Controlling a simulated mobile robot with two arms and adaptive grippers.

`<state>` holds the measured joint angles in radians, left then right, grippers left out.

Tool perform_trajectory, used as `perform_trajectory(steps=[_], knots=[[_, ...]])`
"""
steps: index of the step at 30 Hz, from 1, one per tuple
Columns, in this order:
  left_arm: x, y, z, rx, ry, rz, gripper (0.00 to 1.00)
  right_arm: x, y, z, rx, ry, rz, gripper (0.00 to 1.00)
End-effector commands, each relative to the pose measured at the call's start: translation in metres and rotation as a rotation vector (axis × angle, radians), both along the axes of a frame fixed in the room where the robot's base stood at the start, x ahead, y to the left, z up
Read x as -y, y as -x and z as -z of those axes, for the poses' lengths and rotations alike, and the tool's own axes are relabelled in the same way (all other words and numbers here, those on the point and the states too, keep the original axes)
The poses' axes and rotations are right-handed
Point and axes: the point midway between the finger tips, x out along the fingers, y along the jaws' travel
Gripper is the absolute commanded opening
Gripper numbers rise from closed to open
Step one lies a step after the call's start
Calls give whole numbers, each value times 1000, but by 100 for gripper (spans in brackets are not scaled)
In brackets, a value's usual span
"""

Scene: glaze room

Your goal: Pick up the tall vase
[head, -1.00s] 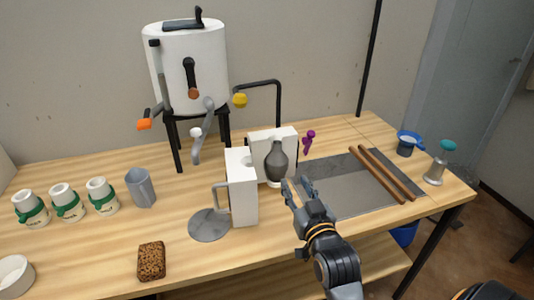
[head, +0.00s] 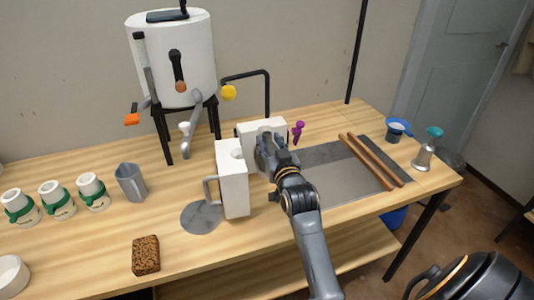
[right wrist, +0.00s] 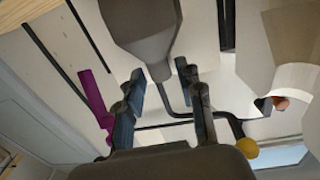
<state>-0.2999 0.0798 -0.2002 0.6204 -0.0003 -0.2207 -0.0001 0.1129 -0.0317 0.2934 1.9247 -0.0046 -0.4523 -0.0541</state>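The tall vase is dark grey with a round body and a narrow neck. In the right wrist view the vase (right wrist: 145,28) appears upside down, with its neck pointing down between the two fingertips. My right gripper (right wrist: 163,80) is open, with a gap on each side of the neck. In the head view my right gripper (head: 268,147) is over the vase's place in front of a white block and hides most of the vase. My left gripper is not in view.
A tall white mould with a handle (head: 233,182) stands close left of my gripper. The white block (head: 250,133) is right behind it. The front table is mostly clear.

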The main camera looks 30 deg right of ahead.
Motion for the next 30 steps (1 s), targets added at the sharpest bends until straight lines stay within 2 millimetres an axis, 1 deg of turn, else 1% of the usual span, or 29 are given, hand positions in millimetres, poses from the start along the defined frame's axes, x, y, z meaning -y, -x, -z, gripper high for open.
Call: perform_trajectory(steps=[1, 3, 11, 12, 14, 15, 16, 26, 30], knots=[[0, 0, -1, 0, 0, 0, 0, 3, -6, -1, 0, 1, 1, 37], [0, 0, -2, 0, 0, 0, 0, 4, -12, 0, -1, 0, 1, 37], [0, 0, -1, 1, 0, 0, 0, 5, -14, 1, 0, 1, 0, 37], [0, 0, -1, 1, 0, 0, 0, 5, -13, 1, 0, 1, 0, 28], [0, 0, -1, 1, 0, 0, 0, 5, -13, 1, 0, 1, 0, 16], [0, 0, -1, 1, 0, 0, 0, 5, -13, 1, 0, 1, 0, 8], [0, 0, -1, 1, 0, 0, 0, 4, -13, 1, -1, 1, 0, 2], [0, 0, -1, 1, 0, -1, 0, 4, -13, 0, 0, 0, 0, 2], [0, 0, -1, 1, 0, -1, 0, 3, -7, -7, 2, 2, 0, 2]])
